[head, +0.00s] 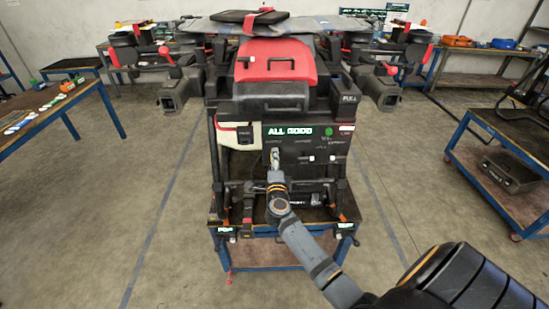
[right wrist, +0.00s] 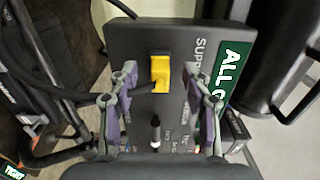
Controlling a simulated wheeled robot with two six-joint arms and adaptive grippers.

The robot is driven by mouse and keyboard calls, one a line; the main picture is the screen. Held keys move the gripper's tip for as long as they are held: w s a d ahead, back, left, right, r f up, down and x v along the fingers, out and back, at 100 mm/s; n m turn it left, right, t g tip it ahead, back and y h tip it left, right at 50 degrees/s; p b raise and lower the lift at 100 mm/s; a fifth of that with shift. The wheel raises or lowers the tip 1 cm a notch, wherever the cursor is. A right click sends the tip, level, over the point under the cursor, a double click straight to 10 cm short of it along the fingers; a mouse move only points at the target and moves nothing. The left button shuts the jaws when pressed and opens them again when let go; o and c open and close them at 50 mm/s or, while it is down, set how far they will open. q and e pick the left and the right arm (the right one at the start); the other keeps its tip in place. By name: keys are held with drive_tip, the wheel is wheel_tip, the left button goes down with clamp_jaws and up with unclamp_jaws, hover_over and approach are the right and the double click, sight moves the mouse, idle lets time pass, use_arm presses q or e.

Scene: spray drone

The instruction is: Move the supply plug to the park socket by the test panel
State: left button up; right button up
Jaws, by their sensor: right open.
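The yellow supply plug (right wrist: 160,72) sits in the dark test panel (right wrist: 178,40) beside the SUPPLY lettering, with a black cable leading off to the left. The panel also shows in the head view (head: 310,140), with a lit ALL GOOD display. My right gripper (right wrist: 160,88) is open, its two fingers on either side of the plug with gaps; I see no contact. In the head view my right gripper (head: 275,155) is in front of the panel and hides the plug. I cannot make out the park socket. My left gripper is out of view.
A small lever (right wrist: 155,132) stands on the panel below the plug in the wrist view. The drone (head: 275,65) rests above the panel on a blue-framed stand (head: 275,255). Workbenches stand left (head: 50,115) and right (head: 500,165); the floor between is clear.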

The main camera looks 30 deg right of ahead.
drive_tip(key=shift+p, duration=0.6)
idle(0.9)
clamp_jaws()
idle(0.4)
drive_tip(key=shift+s, duration=0.1)
drive_tip(key=shift+p+v, duration=0.75)
drive_tip(key=shift+v, duration=2.2)
drive_tip(key=shift+a, duration=0.1)
